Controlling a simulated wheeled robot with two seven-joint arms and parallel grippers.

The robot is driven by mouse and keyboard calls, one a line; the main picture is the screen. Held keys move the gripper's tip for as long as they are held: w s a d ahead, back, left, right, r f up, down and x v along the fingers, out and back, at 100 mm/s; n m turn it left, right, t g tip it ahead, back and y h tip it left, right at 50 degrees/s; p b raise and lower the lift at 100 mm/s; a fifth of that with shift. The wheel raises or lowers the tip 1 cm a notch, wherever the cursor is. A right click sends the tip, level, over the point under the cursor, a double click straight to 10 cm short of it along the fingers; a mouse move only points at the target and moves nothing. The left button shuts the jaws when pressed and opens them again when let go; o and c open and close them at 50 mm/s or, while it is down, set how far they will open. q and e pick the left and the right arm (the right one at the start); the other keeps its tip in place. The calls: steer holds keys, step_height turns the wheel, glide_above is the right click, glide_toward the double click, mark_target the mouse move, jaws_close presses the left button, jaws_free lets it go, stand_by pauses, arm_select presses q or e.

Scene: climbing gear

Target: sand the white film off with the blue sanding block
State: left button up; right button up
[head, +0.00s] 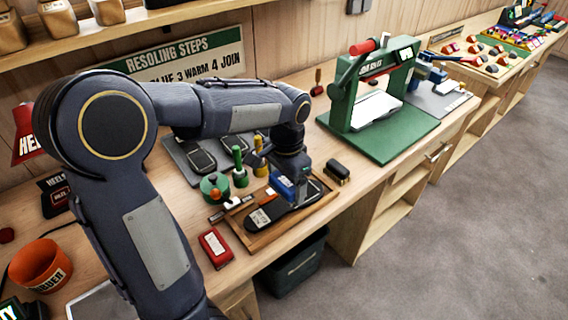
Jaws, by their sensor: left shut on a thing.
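My left gripper (289,190) reaches down over a shallow wooden tray (257,246) on the bench. It is shut on the blue sanding block (281,185), which is partly hidden by the gripper. A dark sole (288,215) lies in the tray under the gripper, with a pale patch (261,218) at its near left end. I cannot tell whether this patch is the white film or a label. I cannot tell whether the block touches the sole. My right gripper is not in view.
A red box (215,248) lies left of the tray. Green and yellow containers (239,172) stand behind it, and a black brush-like object (337,171) lies to its right. A green press (380,110) stands farther right. An orange bucket (40,264) is at the near left.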

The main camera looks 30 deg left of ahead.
arm_select(q)
steer(key=shift+r+p, duration=1.35)
steer(key=shift+r, duration=0.45)
steer(key=shift+f, duration=0.1)
